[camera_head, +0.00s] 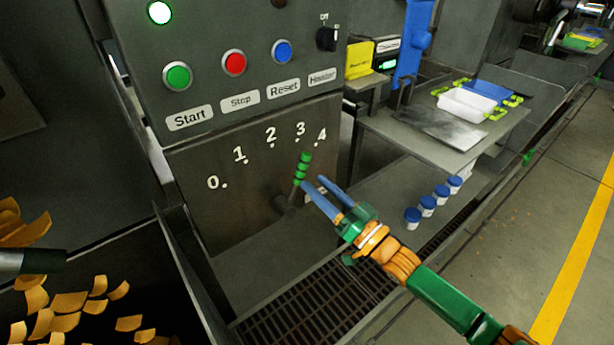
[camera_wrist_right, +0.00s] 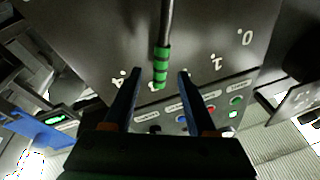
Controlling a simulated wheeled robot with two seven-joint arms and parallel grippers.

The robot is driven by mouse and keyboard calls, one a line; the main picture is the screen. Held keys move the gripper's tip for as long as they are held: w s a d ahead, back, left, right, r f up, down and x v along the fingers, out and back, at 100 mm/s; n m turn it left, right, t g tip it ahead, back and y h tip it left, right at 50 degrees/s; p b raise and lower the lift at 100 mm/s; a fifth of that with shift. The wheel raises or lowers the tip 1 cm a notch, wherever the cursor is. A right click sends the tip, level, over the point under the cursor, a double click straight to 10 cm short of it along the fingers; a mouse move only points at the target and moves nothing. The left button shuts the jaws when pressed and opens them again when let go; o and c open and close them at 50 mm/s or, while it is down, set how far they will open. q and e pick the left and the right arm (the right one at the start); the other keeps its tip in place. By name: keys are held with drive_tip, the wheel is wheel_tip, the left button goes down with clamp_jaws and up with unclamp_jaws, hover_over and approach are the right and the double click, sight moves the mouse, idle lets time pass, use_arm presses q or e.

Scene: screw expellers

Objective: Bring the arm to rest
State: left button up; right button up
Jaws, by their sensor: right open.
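My right gripper (camera_head: 322,188) is open, with its two blue fingers close to the green-handled lever (camera_head: 302,168) on the grey machine panel. The lever's handle points up between the marks 3 and 4. In the right wrist view the green handle (camera_wrist_right: 161,66) shows between the two open fingers (camera_wrist_right: 158,80), with no finger seen closed on it. My right arm (camera_head: 440,295) reaches in from the lower right. My left gripper is not in view.
Above the lever are the green start button (camera_head: 177,76), red stop button (camera_head: 233,62), blue reset button (camera_head: 282,51) and black heater knob (camera_head: 327,39). A side table (camera_head: 440,135) holds a white tray (camera_head: 466,104). Several blue-capped jars (camera_head: 412,215) stand below it. Orange flakes lie at left.

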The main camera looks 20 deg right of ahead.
drive_tip(key=shift+s+d+f, duration=0.1)
drive_tip(key=shift+s+d, duration=0.15)
drive_tip(key=shift+s, duration=0.3)
drive_tip(key=s+d+f+g+h, duration=0.2)
drive_tip(key=f, duration=0.7)
drive_tip(key=s+d+f+m+g+h, duration=0.1)
drive_tip(key=s+d+f+g+h, duration=0.15)
drive_tip(key=f, duration=0.75)
drive_tip(key=s+d+f+g+h, duration=0.1)
drive_tip(key=s+f+g+h, duration=0.15)
drive_tip(key=f, duration=0.65)
drive_tip(key=s+a+f+n+g+h, duration=0.1)
drive_tip(key=s+f+g, duration=0.4)
drive_tip(key=s+f, duration=0.75)
drive_tip(key=s+a+f+n+g, duration=0.1)
drive_tip(key=s+a+f+g, duration=0.1)
drive_tip(key=s, duration=0.7)
drive_tip(key=s+a+f+n+g, duration=0.1)
drive_tip(key=s+f+g, duration=0.3)
drive_tip(key=s, duration=0.6)
drive_tip(key=shift+a, duration=0.7)
